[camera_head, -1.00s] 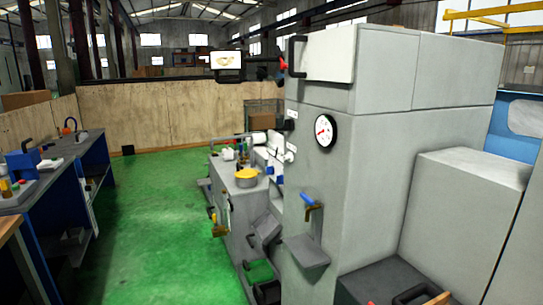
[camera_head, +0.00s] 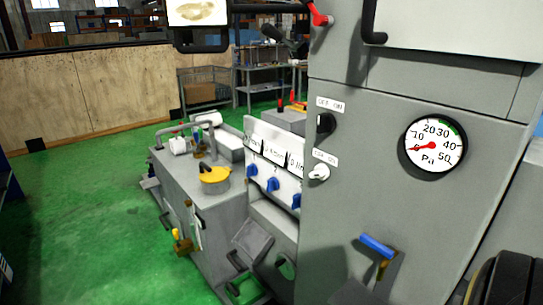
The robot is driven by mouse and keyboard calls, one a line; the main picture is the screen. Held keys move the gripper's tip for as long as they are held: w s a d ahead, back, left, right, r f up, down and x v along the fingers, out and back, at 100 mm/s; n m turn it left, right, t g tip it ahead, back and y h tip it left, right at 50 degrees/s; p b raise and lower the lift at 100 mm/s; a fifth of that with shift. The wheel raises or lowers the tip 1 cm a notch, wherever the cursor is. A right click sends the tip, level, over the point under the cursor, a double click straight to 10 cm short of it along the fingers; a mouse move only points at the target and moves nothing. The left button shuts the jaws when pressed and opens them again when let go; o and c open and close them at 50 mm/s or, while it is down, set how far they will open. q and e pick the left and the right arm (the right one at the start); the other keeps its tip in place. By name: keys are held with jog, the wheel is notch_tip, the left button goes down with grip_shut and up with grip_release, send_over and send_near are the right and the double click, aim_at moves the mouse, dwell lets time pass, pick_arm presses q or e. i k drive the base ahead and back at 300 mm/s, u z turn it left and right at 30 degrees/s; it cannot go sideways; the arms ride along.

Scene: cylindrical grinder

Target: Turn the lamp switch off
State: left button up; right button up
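The grey grinder cabinet (camera_head: 400,190) fills the right of the head view. On its left front edge sits a black switch (camera_head: 325,123) below a small white label (camera_head: 330,105). Lower down is a white knob-like switch (camera_head: 319,173) below a second label (camera_head: 325,157). The label lettering is too small to read surely, so I cannot tell which one is the lamp switch. Neither of my grippers is clearly visible in this view.
A round pressure gauge (camera_head: 435,145) and a blue-handled valve (camera_head: 377,246) are on the cabinet. Blue knobs (camera_head: 272,184) sit on a white panel to its left. A red lever (camera_head: 317,14) is above. Green floor (camera_head: 90,220) is clear at left. A dark rounded shape (camera_head: 507,282) fills the lower right corner.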

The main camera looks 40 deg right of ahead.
aim_at(321, 171)
jog(key=i, duration=2.15)
jog(key=z, duration=3.15)
